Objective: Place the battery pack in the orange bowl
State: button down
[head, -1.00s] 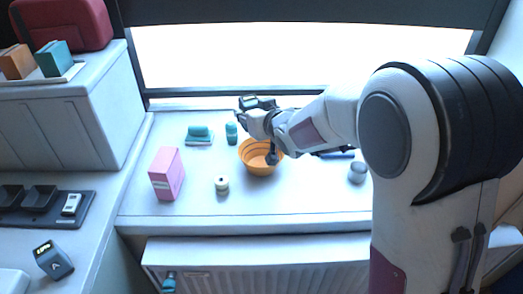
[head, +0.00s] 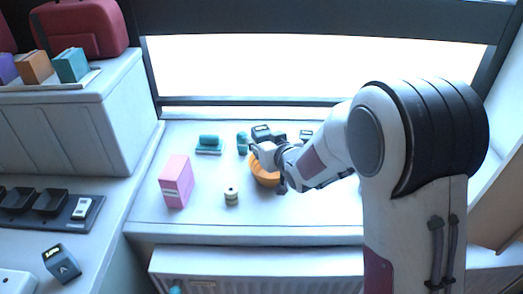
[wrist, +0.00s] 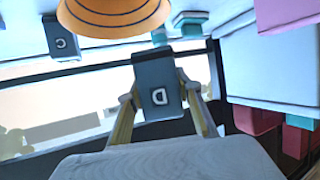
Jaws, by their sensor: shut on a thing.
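The battery pack (wrist: 158,85) is a dark grey block marked "D". My gripper (wrist: 160,100) is shut on it, with one finger on each side, in the wrist view. In the head view the pack (head: 262,131) is held above the counter, at the window side of the orange bowl (head: 262,178). My gripper (head: 262,143) and wrist hide part of the bowl there. In the wrist view the bowl (wrist: 112,17) is at the top, left of the pack and apart from it.
A similar dark block marked "C" (wrist: 62,38) stands near the window. The counter's front left is clear.

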jog(key=shift+f, duration=1.8)
jog(key=shift+f, duration=0.65)
jog(key=c, duration=1.4)
grip_release()
jog(key=shift+r, duration=0.7)
jog(key=shift+v, duration=5.95)
